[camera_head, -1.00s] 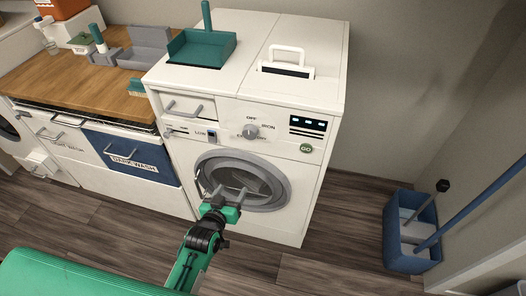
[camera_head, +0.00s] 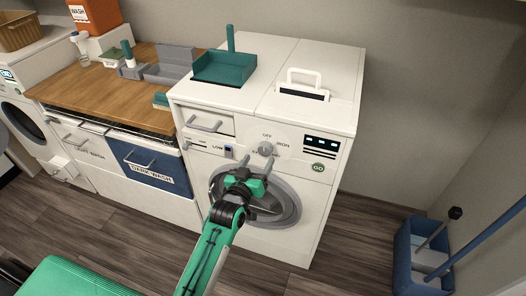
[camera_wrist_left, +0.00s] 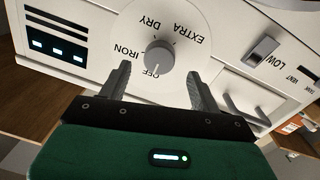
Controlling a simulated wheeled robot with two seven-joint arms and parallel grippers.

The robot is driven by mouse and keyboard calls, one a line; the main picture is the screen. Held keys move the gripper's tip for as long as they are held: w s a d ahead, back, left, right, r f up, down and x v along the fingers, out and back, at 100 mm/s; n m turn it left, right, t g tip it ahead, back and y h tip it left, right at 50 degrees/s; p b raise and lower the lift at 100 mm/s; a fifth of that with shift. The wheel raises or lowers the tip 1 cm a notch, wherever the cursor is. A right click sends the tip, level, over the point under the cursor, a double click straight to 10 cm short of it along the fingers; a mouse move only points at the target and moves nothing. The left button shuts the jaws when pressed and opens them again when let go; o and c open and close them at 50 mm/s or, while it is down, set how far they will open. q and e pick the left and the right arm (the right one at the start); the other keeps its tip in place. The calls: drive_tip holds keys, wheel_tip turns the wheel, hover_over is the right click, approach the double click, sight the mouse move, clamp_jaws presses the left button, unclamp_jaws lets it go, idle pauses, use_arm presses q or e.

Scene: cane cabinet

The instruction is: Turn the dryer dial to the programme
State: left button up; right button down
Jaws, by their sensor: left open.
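The grey dryer dial (camera_head: 266,148) is on the upper front of the white dryer (camera_head: 318,200). In the left wrist view the dial (camera_wrist_left: 159,56) sits on a round plate, upside down, with OFF, IRON and EXTRA DRY lettering around it. Its exact setting is hard to tell. My left gripper (camera_head: 257,161) is open, with its fingers pointing at the panel just below the dial. In the wrist view the open fingers (camera_wrist_left: 159,74) stand either side of the dial with gaps; no contact shows. My right gripper is not in view.
A lit display (camera_head: 322,142) and green GO button (camera_head: 318,167) are right of the dial. A drawer handle (camera_head: 204,124) juts out at the left. A teal dustpan (camera_head: 224,70) lies on top. A blue bucket (camera_head: 405,265) stands at the right on the floor.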

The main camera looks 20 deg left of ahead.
sight(264, 152)
use_arm(q)
drive_tip(key=w, duration=0.3)
drive_tip(key=shift+w+d, duration=0.15)
drive_tip(key=shift+w, duration=0.75)
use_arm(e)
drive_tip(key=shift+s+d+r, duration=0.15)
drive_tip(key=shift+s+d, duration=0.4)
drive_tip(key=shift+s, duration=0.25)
use_arm(q)
drive_tip(key=c, duration=1)
drive_tip(key=shift+p, duration=0.3)
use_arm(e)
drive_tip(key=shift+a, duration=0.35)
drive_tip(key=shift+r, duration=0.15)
